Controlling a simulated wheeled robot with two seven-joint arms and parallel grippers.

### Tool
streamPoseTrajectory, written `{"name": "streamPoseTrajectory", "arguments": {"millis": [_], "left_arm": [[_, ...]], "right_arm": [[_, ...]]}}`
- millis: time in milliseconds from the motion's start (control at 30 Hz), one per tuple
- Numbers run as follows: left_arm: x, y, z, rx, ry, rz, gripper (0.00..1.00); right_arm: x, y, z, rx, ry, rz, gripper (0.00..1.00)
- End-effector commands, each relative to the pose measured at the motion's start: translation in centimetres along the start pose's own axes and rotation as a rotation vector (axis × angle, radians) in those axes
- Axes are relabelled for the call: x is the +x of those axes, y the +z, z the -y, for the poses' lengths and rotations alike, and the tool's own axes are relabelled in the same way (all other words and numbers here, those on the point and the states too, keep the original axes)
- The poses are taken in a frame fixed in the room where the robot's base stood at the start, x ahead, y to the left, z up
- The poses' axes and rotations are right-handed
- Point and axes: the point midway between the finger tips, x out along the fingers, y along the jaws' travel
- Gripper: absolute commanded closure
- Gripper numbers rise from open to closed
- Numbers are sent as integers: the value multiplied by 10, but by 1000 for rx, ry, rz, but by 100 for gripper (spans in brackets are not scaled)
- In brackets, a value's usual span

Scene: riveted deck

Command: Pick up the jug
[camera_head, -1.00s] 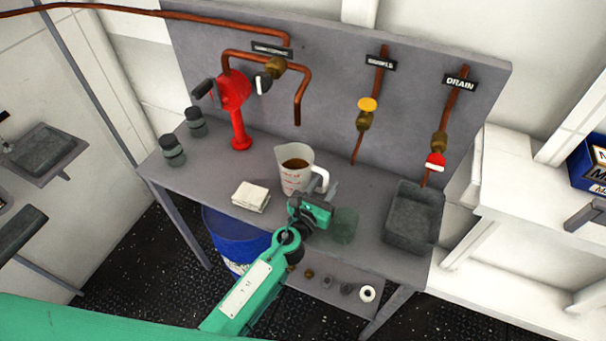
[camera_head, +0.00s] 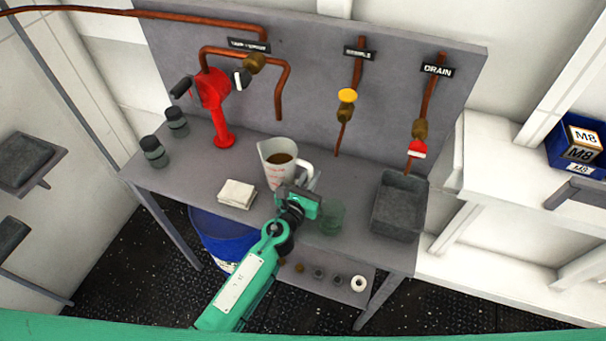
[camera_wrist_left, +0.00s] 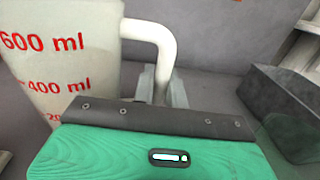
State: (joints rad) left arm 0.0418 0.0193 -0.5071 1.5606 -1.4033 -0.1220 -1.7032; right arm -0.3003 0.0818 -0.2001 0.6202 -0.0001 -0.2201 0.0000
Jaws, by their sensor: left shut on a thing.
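The jug (camera_head: 275,171) is a clear measuring jug with red markings and brown liquid in it. It stands upright on the grey bench (camera_head: 190,188). In the left wrist view the jug (camera_wrist_left: 65,55) fills the left side, with its white handle on the right. My left gripper (camera_head: 307,186) is at the handle, on the jug's right side. In the wrist view the gripper (camera_wrist_left: 160,85) is shut on the handle's lower part. Its body hides the jug's base there. My right gripper is not in view.
A folded white cloth (camera_head: 237,194) lies left of the jug. A green glass (camera_head: 332,217) stands close right of my gripper, and a grey tray (camera_head: 400,203) lies beyond it. A red pump (camera_head: 216,110) and copper pipes stand behind.

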Motion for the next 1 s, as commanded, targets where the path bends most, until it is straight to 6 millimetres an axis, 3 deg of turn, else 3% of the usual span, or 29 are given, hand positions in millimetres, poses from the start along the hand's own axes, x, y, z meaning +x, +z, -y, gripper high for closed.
{"name": "streamPoseTrajectory", "arguments": {"millis": [367,1000], "left_arm": [[0,21,0,0,-2,1,100],[0,80,0,3,-1,2,100]], "right_arm": [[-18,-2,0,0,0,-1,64],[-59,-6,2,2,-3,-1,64]]}}
